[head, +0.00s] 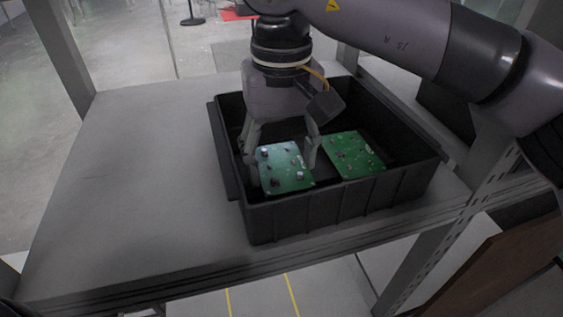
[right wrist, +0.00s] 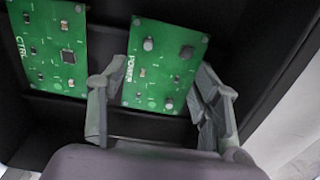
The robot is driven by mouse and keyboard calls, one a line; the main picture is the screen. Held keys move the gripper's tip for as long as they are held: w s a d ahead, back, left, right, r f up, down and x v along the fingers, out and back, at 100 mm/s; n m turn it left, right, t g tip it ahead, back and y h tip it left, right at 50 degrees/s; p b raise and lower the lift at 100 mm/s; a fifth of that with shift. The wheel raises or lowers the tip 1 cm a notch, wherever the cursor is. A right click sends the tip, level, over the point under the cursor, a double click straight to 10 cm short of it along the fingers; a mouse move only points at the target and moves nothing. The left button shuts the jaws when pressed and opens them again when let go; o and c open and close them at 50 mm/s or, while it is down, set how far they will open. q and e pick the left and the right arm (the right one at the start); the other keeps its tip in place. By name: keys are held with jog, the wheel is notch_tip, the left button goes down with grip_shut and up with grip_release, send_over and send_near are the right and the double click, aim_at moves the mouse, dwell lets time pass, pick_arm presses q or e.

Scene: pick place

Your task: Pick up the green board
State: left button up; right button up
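Two green boards lie in a black crate (head: 330,205). One, marked POWER (head: 286,181), is at the crate's left in the head view and also shows in the right wrist view (right wrist: 160,62). The other, marked CTRL, is at the right in the head view (head: 354,155) and at the left in the right wrist view (right wrist: 50,42). My right gripper (head: 282,160) reaches down into the crate, its open fingers on either side of the POWER board, close to its edges. The fingers also show in the right wrist view (right wrist: 158,105). My left gripper is not in view.
The crate stands on a grey shelf table (head: 120,190), with free surface to its left. Its walls rise close around the boards and my right gripper. Metal shelf posts (head: 66,50) stand at the left and right.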

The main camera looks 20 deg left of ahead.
jog(key=c, duration=0.4)
jog(key=shift+r, duration=0.1)
